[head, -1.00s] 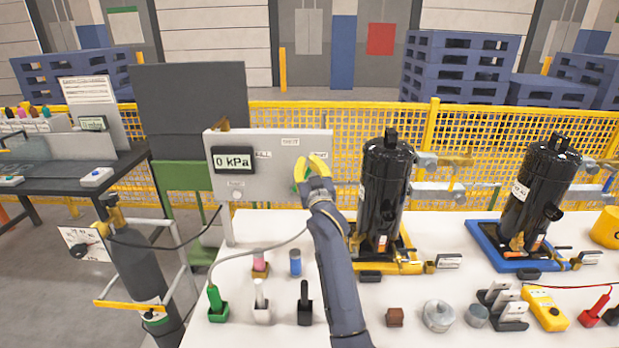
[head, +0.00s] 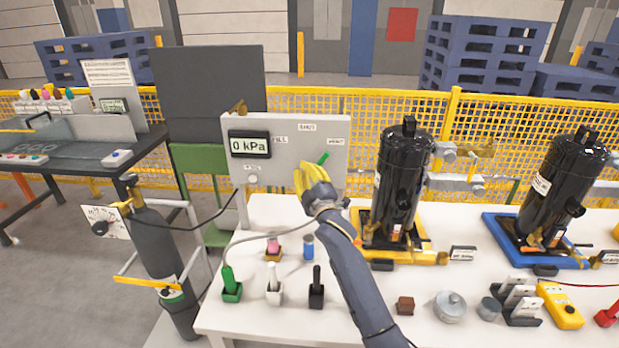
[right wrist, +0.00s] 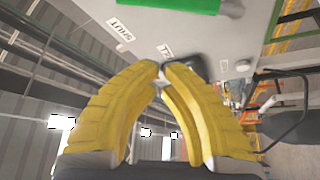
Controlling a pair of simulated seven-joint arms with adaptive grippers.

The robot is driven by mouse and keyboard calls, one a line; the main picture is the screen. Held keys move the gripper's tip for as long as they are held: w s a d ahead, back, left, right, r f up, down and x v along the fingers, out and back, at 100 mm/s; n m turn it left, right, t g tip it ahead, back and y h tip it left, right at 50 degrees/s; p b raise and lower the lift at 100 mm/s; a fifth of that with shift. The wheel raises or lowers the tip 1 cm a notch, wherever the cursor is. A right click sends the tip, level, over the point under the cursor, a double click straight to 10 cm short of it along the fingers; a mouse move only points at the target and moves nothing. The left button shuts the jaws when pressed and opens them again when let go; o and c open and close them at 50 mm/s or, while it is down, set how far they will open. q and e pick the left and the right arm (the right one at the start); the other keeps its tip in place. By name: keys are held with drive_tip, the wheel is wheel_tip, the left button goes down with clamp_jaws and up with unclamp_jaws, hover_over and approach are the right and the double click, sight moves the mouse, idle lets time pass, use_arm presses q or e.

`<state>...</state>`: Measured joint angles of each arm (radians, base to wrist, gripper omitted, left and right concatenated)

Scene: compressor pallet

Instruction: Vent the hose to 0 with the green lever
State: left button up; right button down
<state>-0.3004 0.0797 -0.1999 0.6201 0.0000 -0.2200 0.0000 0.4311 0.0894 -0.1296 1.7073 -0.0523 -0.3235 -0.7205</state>
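The green lever (head: 323,157) is on the grey panel (head: 235,128) and tilts up to the right, toward the right-hand label. The panel's display (head: 249,145) reads 0 kPa. My right gripper (head: 304,168), with yellow fingers, is just left of and below the lever in the head view. In the right wrist view its fingertips (right wrist: 161,75) meet with nothing between them. The green lever (right wrist: 180,4) shows there at the top edge, apart from the fingertips. The SHUT label (right wrist: 118,29) and FILL label (right wrist: 165,50) are also visible. My left gripper is out of view.
The white table (head: 265,325) holds small coloured holders and tools in front. A black compressor (head: 402,185) on a yellow tray stands right of the panel, another (head: 555,185) on a blue tray farther right. A gas cylinder (head: 158,245) stands left of the table.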

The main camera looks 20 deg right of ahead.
drive_tip(key=shift+w+d+f, duration=0.2)
drive_tip(key=shift+w+d, duration=0.55)
drive_tip(key=shift+w, duration=0.35)
drive_tip(key=shift+w+d+f, duration=0.15)
drive_tip(key=shift+w+d, duration=0.6)
drive_tip(key=shift+w, duration=0.3)
drive_tip(key=shift+s+d+f, duration=0.2)
drive_tip(key=shift+s+d, duration=0.05)
drive_tip(key=shift+d, duration=0.3)
drive_tip(key=shift+s+d+f, duration=0.2)
drive_tip(key=shift+d, duration=0.3)
